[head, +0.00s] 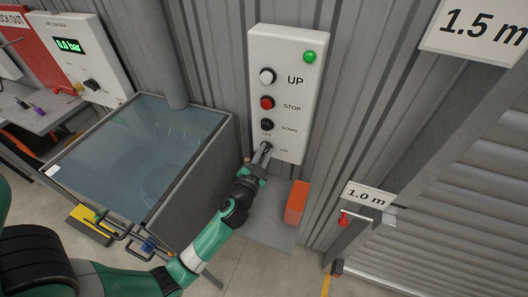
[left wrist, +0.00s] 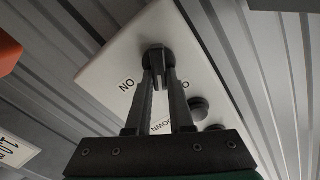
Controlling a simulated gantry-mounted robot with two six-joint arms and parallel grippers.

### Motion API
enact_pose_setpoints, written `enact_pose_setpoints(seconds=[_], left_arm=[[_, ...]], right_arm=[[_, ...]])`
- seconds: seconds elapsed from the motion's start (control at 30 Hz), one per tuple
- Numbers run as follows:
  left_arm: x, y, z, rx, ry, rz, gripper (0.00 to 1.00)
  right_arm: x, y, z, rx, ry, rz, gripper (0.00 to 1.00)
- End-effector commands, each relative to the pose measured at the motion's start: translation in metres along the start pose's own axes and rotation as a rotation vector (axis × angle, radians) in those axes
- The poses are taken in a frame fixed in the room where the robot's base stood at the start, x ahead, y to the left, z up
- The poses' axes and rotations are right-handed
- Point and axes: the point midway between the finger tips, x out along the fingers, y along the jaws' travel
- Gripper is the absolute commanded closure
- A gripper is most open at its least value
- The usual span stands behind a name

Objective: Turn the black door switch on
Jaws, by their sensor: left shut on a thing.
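The black door switch (left wrist: 157,55) is a round knob with a raised grip bar, at the low end of the white control box (head: 289,75) on the corrugated wall. My left gripper (head: 264,151) reaches up to it from below. In the left wrist view its two fingers (left wrist: 158,76) are shut on the knob's bar from both sides. An ON label shows upside down beside the knob; the label on the other side is partly hidden by a finger. In the head view the gripper covers most of the switch. My right gripper is not in view.
Above the switch are a black DOWN button (head: 267,125), a red STOP button (head: 267,102), a white UP button (head: 267,76) and a green lamp (head: 309,57). A water tank (head: 207,165) stands left. An orange block (head: 297,203) is below right, near a roller door (head: 450,190).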

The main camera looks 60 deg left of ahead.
Motion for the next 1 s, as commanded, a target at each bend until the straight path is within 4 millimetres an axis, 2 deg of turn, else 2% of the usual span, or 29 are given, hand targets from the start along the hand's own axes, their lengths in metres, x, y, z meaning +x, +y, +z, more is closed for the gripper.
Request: enact_pose_setpoints(seconds=[0.7,1.0], left_arm=[[0.0000,0.0081,0.0018,0.675,0.001,0.000,1.00],[0.0000,0.0102,0.0039,0.897,0.002,0.000,1.00]], right_arm=[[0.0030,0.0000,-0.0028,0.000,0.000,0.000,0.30],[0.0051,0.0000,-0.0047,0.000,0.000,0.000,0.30]])
